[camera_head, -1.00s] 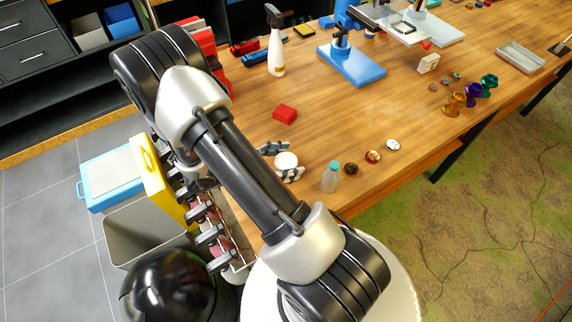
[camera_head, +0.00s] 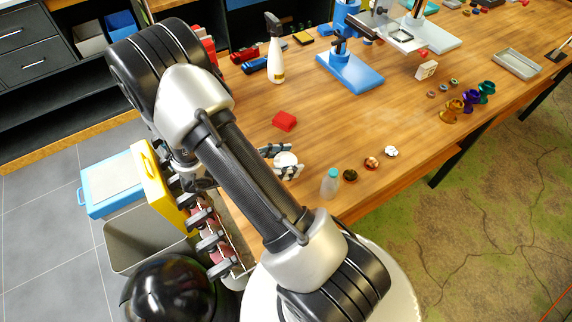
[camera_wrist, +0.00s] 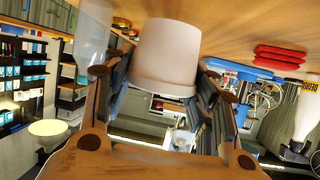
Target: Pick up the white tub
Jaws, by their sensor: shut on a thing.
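The white tub (camera_wrist: 165,58) is large in the middle of the wrist view, between the two fingers of my gripper (camera_wrist: 163,88). In the head view, the tub shows as a small round white top (camera_head: 286,159) near the table's left front edge. My gripper (camera_head: 281,160) has one dark finger on each side of it and is shut on it. Most of the tub's side is hidden in the head view. I cannot tell clearly whether its base is clear of the table.
A clear bottle with a teal cap (camera_head: 330,183) stands close to the right of the tub on the wooden table (camera_head: 400,110). Several small round pieces (camera_head: 371,163) lie beyond it.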

